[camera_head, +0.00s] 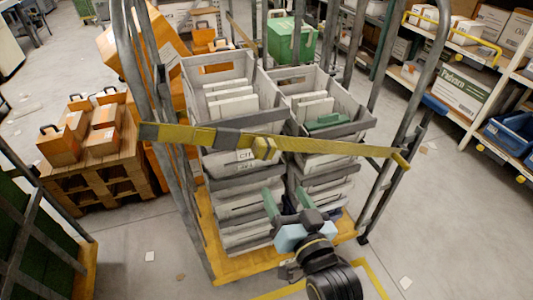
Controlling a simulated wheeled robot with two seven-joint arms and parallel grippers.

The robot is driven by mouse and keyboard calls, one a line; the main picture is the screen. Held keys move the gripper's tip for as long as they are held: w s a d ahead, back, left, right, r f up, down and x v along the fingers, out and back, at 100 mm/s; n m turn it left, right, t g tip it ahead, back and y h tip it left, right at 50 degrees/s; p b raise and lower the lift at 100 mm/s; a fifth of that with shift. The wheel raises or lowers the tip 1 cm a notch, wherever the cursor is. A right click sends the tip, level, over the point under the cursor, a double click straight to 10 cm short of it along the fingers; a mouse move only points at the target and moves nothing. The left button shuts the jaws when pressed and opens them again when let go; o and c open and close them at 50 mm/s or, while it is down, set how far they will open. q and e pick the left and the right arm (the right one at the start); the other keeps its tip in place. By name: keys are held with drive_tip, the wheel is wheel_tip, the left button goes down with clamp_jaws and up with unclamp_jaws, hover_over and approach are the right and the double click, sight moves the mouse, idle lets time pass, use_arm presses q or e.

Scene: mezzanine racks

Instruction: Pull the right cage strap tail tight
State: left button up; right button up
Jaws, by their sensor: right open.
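A roll cage with grey metal posts (405,120) and a yellow base (232,268) stands in the middle, filled with stacked grey crates. A yellow strap (340,147) runs across its open front from the left post to the right post. A grey piece and a yellow buckle-like piece (265,148) sit on it near the middle. A yellow strap end (401,159) shows at the right post; I cannot tell if it is the tail. My right gripper (286,200) is open and empty, with green fingers, below the strap in front of the crates. My left gripper is not in view.
Orange cases (58,147) sit on a wooden pallet (95,178) at left. Shelves with boxes (462,90) and a blue bin (508,132) stand at right. A dark green panelled cart (30,240) is at lower left. The floor (450,225) at lower right is mostly clear.

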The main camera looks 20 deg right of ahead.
sight(267, 154)
drive_tip(key=w, duration=1.3)
drive_tip(key=shift+w+a+r, duration=0.1)
drive_tip(key=shift+w+r, duration=0.05)
drive_tip(key=shift+r, duration=0.2)
